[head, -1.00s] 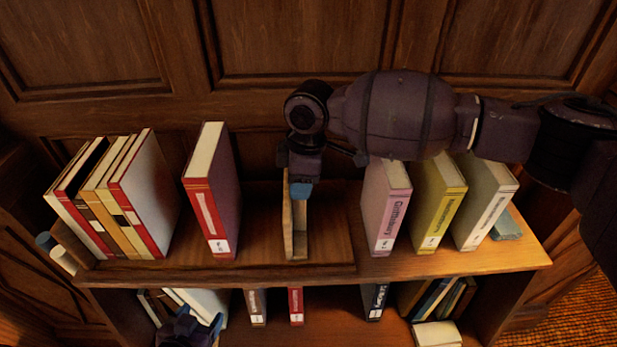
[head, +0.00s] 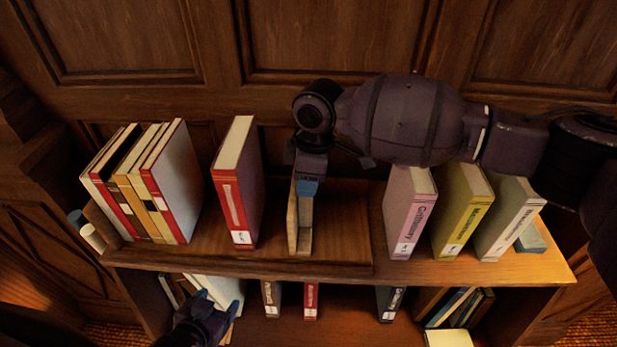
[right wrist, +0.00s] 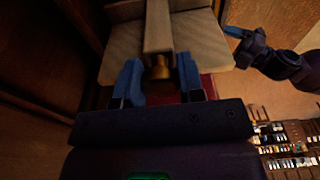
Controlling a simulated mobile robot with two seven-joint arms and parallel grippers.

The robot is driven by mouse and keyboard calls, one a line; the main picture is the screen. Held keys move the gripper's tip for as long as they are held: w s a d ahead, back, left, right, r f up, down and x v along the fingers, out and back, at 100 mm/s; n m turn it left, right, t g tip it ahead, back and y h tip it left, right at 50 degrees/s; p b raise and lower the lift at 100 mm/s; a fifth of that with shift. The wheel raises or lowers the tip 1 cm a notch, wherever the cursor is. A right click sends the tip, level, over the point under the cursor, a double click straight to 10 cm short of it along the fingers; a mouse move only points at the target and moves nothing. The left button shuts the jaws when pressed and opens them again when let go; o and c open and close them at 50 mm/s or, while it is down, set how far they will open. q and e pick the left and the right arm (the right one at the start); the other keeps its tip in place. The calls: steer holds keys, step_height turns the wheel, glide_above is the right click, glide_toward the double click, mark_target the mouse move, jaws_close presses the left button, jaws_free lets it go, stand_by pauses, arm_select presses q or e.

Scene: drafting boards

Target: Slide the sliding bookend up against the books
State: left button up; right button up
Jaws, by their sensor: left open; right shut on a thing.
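The sliding bookend (head: 305,238) is a pale wooden upright plate on the top shelf, standing on a raised wooden section. My right gripper (head: 306,187) is at its top and shut on it; the right wrist view shows blue fingers either side of a brass knob (right wrist: 160,68) on the bookend. A red book (head: 240,190) with a white label stands upright to the left of the bookend, with a gap between them. Several books (head: 150,190) lean together further left. My left gripper (head: 203,300) is open, low at the left near the lower shelf.
A pink book (head: 410,215), an olive book (head: 461,212) and a grey book (head: 508,220) stand right of the bookend, apart from it. Rolled items (head: 90,234) lie at the left end. A panelled wall rises behind.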

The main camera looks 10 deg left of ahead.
steer(key=shift+s+a, duration=0.2)
steer(key=shift+a, duration=0.75)
steer(key=shift+s+a, duration=0.25)
steer(key=shift+a, duration=0.75)
steer(key=shift+s+a, duration=0.2)
steer(key=shift+a, duration=0.75)
steer(key=shift+s+a, duration=0.2)
steer(key=shift+a, duration=0.8)
steer(key=shift+s+a, duration=0.2)
steer(key=shift+a, duration=0.8)
steer(key=shift+s+a, duration=0.2)
steer(key=shift+a, duration=0.95)
